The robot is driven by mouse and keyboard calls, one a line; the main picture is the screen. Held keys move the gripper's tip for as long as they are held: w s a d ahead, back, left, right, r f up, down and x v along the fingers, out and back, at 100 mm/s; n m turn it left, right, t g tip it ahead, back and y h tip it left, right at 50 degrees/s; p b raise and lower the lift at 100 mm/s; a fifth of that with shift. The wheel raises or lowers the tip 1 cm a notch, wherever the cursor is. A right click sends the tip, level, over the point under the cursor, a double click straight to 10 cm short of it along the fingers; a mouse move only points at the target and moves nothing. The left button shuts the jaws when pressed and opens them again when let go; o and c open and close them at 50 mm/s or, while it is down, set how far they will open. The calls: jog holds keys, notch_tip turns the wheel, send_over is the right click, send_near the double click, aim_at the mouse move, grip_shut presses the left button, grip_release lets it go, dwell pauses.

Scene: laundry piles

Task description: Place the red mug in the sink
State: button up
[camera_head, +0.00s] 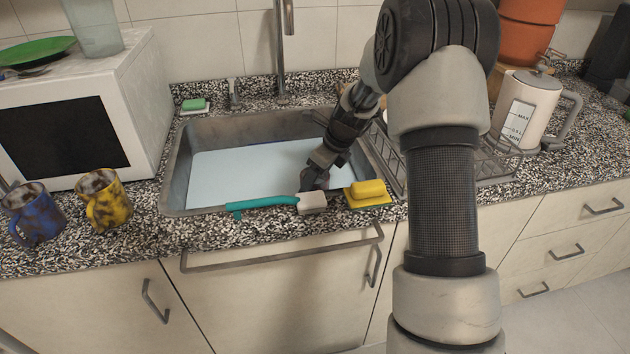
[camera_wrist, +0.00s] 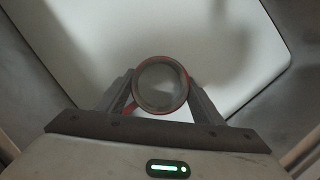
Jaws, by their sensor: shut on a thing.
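My gripper (camera_head: 317,172) reaches down into the sink (camera_head: 172,178) at its front right part. In the wrist view its two fingers (camera_wrist: 160,80) are shut on either side of the red mug (camera_wrist: 160,90). The mug's round opening faces the wrist camera, with a red rim and a red handle at the lower left. In the head view, my gripper and the sink's front edge hide most of the mug. I cannot tell whether the mug touches the pale sink bottom.
A teal brush (camera_head: 262,202) and a yellow sponge (camera_head: 368,189) lie on the front edge. A blue mug (camera_head: 36,215) and a yellow mug (camera_head: 104,200) stand left. A dish rack (camera_head: 385,160) and a white kettle (camera_head: 528,112) are right. The faucet (camera_head: 279,50) stands behind.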

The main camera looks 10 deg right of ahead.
jog(key=o, duration=1.2)
jog(key=shift+o, duration=0.2)
